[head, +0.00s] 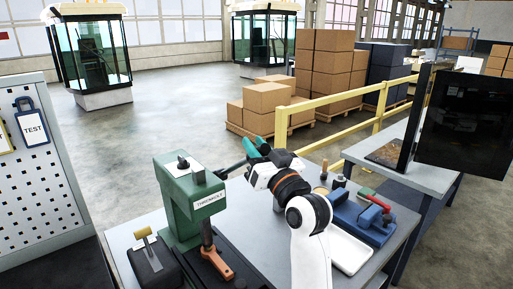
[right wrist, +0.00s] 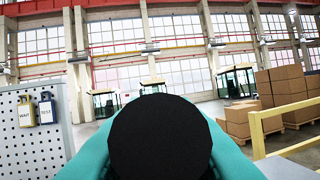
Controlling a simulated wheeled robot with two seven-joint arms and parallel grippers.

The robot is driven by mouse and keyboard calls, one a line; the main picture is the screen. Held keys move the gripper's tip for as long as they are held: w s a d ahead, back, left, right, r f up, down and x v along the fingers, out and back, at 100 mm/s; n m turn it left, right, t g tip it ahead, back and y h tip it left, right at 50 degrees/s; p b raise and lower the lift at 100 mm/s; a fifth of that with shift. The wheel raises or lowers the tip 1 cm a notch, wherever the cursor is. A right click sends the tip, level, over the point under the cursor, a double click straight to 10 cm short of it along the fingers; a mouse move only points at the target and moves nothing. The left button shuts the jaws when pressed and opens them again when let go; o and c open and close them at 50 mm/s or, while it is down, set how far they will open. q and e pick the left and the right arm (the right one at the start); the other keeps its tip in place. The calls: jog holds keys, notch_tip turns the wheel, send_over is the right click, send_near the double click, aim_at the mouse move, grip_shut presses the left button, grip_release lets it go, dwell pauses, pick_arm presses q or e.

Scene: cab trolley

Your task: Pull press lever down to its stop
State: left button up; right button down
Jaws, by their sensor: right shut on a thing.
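The green press (head: 190,198) stands on the grey bench, with a white label on its front. Its dark press lever (head: 232,168) runs from the press to the right and slopes slightly up toward its outer end. My right gripper (head: 256,148), with teal fingers, is shut on the lever's outer end. In the right wrist view the lever's round black end (right wrist: 160,138) fills the space between the two teal fingers. The fingers hide part of the grip in the head view. My left gripper is not in view.
An orange-handled part (head: 216,263) lies below the press ram. A black block with a yellow-topped handle (head: 146,243) is at the bench's left. A blue fixture (head: 363,216) and white tray (head: 349,252) are right of my arm. A yellow rail (head: 350,97) runs behind.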

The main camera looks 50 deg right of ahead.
jog(key=shift+s+f+t+b, duration=0.3)
jog(key=shift+f+b, duration=0.35)
jog(key=shift+b, duration=0.4)
jog(key=shift+s+f+t+b, duration=0.2)
jog(key=shift+s+f+b, duration=0.15)
jog(key=shift+f+b, duration=0.5)
jog(key=shift+s+a+r+b, duration=0.1)
jog(key=shift+s+b, duration=0.1)
jog(key=shift+b, duration=0.45)
jog(key=shift+r+t, duration=0.1)
jog(key=shift+t, duration=0.2)
jog(key=f+b, duration=0.1)
jog(key=s+b, duration=0.1)
jog(key=b, duration=0.1)
jog(key=f+t+h+b, duration=0.1)
jog(key=b, duration=0.1)
jog(key=shift+s+f+m, duration=0.3)
jog(key=shift+m, duration=0.1)
